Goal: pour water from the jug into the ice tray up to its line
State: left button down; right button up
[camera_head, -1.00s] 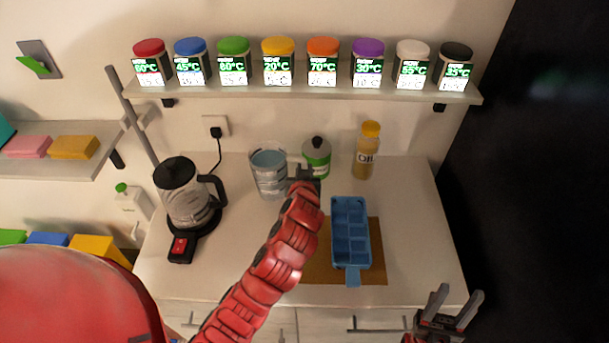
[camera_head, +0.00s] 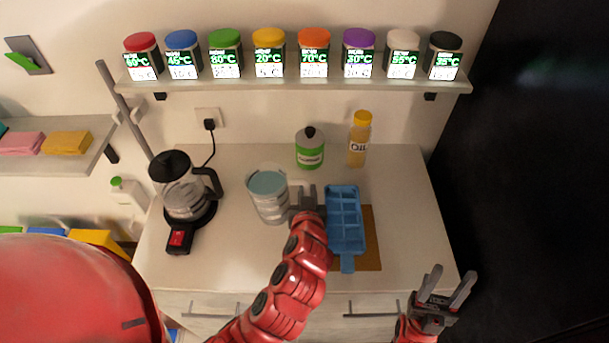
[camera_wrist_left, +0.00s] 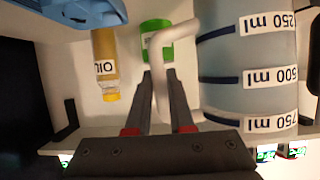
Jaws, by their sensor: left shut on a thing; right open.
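The clear jug (camera_head: 268,197) with bluish water and dark level bands stands upright left of the ice tray in the head view. Its 250, 500 and 750 ml marks show in the left wrist view (camera_wrist_left: 245,75). My left gripper (camera_head: 304,194) is shut on the jug's pale handle (camera_wrist_left: 163,70). Whether the jug touches the counter is hard to tell. The blue ice tray (camera_head: 345,216) lies just right of my left gripper; its edge shows at the top left of the wrist view (camera_wrist_left: 85,10). My right gripper (camera_head: 443,289) is open and empty at the front right.
A brown board (camera_head: 371,252) lies under the tray. A coffee maker (camera_head: 184,193) stands left of the jug. A green-labelled container (camera_head: 310,150) and an oil bottle (camera_head: 358,140) stand behind. Spice jars line a shelf (camera_head: 290,83) above. The counter's right side is free.

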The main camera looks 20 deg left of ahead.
pick_arm(q)
jog(key=shift+m+y, duration=0.3)
jog(key=p+v, duration=0.1)
jog(key=v, duration=0.1)
jog(key=p+v, duration=0.2)
jog(key=shift+s+d, duration=0.15)
jog(key=shift+d, duration=0.25)
